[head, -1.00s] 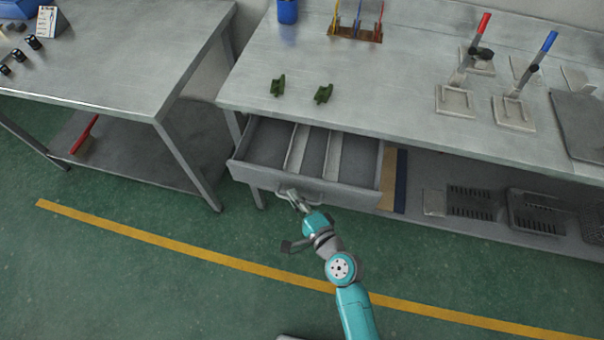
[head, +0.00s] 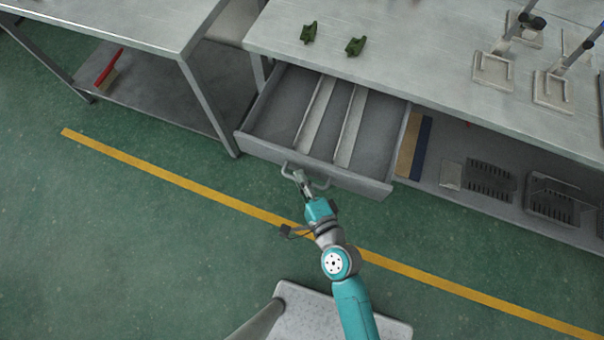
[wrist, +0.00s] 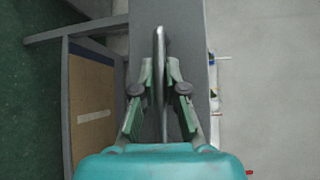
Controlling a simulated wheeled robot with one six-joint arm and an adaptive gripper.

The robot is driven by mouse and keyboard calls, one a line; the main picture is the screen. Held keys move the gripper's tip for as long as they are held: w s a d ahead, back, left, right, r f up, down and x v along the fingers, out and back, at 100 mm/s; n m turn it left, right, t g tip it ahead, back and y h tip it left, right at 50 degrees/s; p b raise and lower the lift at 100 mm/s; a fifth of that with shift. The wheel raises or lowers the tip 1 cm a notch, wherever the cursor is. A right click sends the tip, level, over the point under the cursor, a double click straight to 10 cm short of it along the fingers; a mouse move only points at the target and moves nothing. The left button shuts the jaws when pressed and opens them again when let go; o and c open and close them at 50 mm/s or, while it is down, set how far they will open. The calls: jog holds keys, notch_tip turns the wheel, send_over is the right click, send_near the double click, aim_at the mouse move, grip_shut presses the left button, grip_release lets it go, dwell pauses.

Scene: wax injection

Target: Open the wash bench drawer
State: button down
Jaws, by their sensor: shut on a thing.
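The wash bench drawer (head: 275,147) is pulled out from under the steel bench top in the head view. It is grey, with two lighter dividers (head: 314,113) along it, and its compartments look empty. Its bar handle (head: 319,184) is on the front face. My gripper (head: 301,178) is at the handle, and its fingers are shut on it. In the wrist view my gripper (wrist: 160,92) has a finger on each side of the handle (wrist: 160,45), which runs between them. The drawer front (wrist: 185,25) shows behind it.
Two green parts (head: 355,46) lie on the bench top (head: 420,62) above the drawer. The lower shelf holds dark slotted trays (head: 491,180). Another steel table (head: 140,22) stands at left, with a red-handled brush (head: 107,72) beneath.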

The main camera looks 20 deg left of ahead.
jog(key=c, duration=1.2)
grip_release()
jog(key=v, duration=1.2)
